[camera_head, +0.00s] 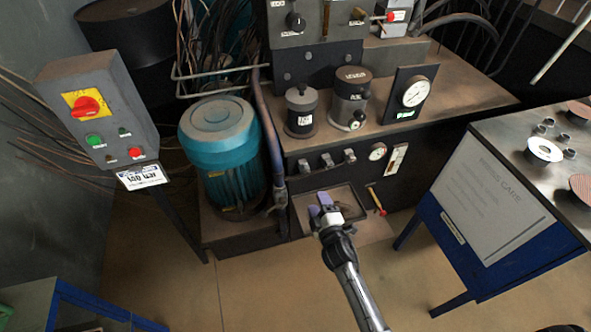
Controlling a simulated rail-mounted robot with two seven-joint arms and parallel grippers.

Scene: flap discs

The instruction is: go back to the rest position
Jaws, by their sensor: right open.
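My right gripper (325,203) is in the lower middle of the head view, its arm coming up from the bottom edge. Its two purple-grey fingertips are apart, and nothing shows between them. It is in front of the dark recess low in the machine's front; whether it touches anything there I cannot tell. My left gripper is not in view. Some flap discs appear to lie on the right-hand table, among them a disc with a white ring (544,150) and a brown disc (580,186).
A machine bench (462,84) with gauges and canisters stands at the back, a teal motor (222,150) to its left. A control box (100,105) with a red switch stands at left. A blue-framed table (490,125) is at right. The floor (270,290) in front is clear.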

